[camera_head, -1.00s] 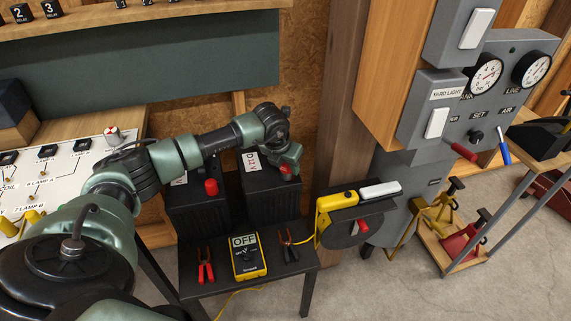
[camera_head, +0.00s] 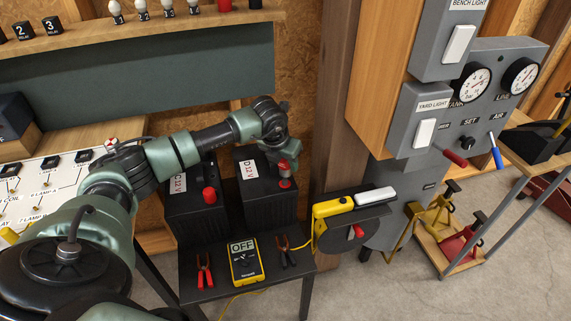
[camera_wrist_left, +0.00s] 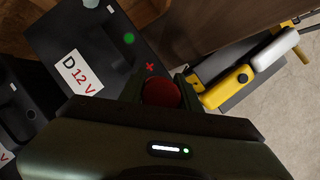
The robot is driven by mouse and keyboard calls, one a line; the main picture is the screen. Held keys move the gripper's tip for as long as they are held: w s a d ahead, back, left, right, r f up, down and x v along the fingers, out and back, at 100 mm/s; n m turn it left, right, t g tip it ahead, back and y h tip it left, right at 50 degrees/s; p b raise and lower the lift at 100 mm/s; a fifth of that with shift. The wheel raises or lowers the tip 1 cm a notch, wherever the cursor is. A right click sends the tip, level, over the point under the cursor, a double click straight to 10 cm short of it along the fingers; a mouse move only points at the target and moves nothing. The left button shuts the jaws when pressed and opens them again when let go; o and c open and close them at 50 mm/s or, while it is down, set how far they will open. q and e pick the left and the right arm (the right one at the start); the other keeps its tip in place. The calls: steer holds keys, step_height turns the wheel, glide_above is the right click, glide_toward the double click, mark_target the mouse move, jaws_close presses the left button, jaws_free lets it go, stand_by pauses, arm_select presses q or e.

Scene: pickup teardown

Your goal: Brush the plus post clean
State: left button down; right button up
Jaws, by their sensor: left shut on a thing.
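Battery D (camera_head: 252,195), black with a "D 12 V" label, stands on a dark table; it also shows in the left wrist view (camera_wrist_left: 85,45). My left gripper (camera_head: 284,168) is over its right end, shut on a red round-topped thing, which shows between the fingers in the left wrist view (camera_wrist_left: 161,93). I cannot tell whether this is the brush or a cap. A small red part (camera_head: 285,183) shows just below the gripper, at the battery top. A red plus mark (camera_wrist_left: 150,68) is beside the held thing. The post itself is hidden. My right gripper is not in view.
A second battery (camera_head: 190,210) with a red cap (camera_head: 209,195) stands to the left. A yellow lamp (camera_head: 332,207) is on a bracket at right.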

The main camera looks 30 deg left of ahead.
arm_select(q)
steer(key=shift+r+p, duration=1.1)
steer(key=shift+r, duration=0.85)
steer(key=shift+d, duration=0.1)
steer(key=shift+s+d+m, duration=0.2)
steer(key=shift+d+m, duration=0.1)
steer(key=shift+m, duration=0.1)
steer(key=s+d+r+m+g+h, duration=0.2)
steer(key=s+d+m+h, duration=0.1)
steer(key=s+d+m, duration=0.4)
steer(key=s+d+r+m+g+h, duration=0.25)
steer(key=d+m, duration=0.35)
steer(key=m, duration=0.3)
steer(key=s+d+r+m+g+y, duration=0.2)
steer(key=s+m, duration=0.5)
steer(key=m, duration=0.3)
steer(key=s+d+r+m+g+y, duration=0.2)
steer(key=s+m+y, duration=0.1)
steer(key=s+m, duration=0.4)
steer(key=m, duration=0.3)
steer(key=shift+d+r+g+p, duration=0.3)
steer(key=shift+g+p, duration=0.05)
steer(key=shift+p, duration=0.05)
